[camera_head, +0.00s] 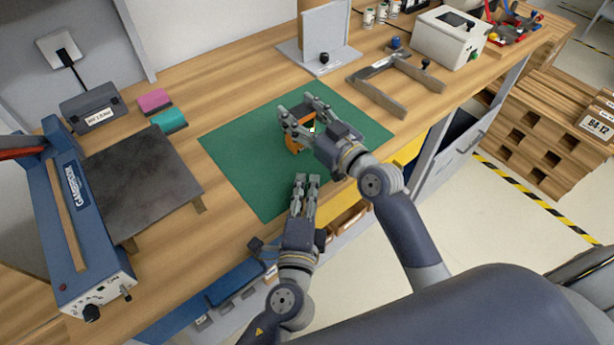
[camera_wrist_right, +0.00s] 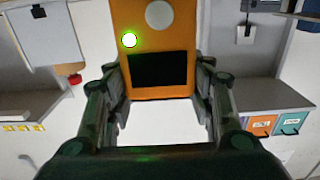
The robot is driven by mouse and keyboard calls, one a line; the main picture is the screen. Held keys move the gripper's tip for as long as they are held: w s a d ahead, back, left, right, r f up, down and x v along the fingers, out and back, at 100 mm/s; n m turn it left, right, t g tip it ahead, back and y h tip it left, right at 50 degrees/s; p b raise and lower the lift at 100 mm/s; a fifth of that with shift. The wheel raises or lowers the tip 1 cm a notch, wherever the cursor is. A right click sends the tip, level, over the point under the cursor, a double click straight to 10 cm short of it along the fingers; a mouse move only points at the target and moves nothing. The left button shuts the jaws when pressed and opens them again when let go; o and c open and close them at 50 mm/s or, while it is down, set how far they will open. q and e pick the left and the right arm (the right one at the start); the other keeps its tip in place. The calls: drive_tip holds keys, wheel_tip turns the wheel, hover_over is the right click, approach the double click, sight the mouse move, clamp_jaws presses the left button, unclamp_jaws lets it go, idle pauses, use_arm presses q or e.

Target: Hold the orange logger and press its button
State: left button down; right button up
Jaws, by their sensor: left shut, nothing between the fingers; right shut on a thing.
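The orange logger (camera_head: 293,147) is over the green mat (camera_head: 245,150); I cannot tell whether it touches the mat. My right gripper (camera_head: 297,108) is shut on it, one finger on each side. The right wrist view shows the logger's orange face (camera_wrist_right: 180,45) with a dark screen (camera_wrist_right: 158,70), a lit green light (camera_wrist_right: 129,40) and a round grey button (camera_wrist_right: 159,14), cut by the top edge. The fingers (camera_wrist_right: 158,92) flank the screen end. My left gripper (camera_head: 307,178) is shut and empty, below the logger in the head view, near the mat's front edge and apart from the logger.
A blue sealing machine (camera_head: 62,215) and a dark plate (camera_head: 140,185) are left of the mat. Pink (camera_head: 154,100) and teal (camera_head: 170,120) boxes lie behind. A grey frame (camera_head: 385,88), an upright panel stand (camera_head: 325,35) and a white device (camera_head: 448,38) are at the back right.

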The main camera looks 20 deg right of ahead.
drive_tip(key=shift+a+f, duration=0.1)
drive_tip(key=shift+f, duration=0.35)
drive_tip(key=o, duration=1)
drive_tip(key=shift+o, duration=1.3)
drive_tip(key=shift+r, duration=0.2)
drive_tip(key=shift+r, duration=0.1)
